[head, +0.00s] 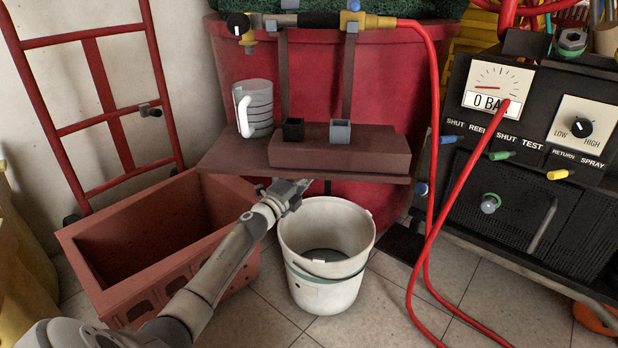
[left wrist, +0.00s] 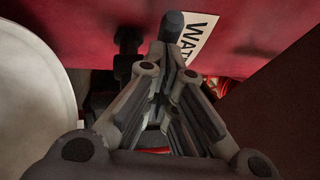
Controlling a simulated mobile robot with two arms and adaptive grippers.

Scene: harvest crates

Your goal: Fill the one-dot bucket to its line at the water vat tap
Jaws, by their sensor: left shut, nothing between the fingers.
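The white bucket (head: 335,292) stands upright on the tiled floor in front of the red water vat (head: 385,90). Its grey handle hangs down the front, and there is dark grey inside at the bottom. My left gripper (head: 297,188) is shut and empty, just above the bucket's back-left rim and under the shelf edge. In the left wrist view its closed fingertips (left wrist: 173,27) point at the vat wall beside a white label (left wrist: 197,35) reading "WAT". A dark fitting (left wrist: 128,45), perhaps the tap, is left of them.
A brown shelf (head: 228,160) with a grey jug (head: 255,108) overhangs the bucket. A reddish crate (head: 140,290) stands left of it, by a red hand truck (head: 95,105). A red hose (head: 430,150) and a black control panel (head: 545,150) are at right.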

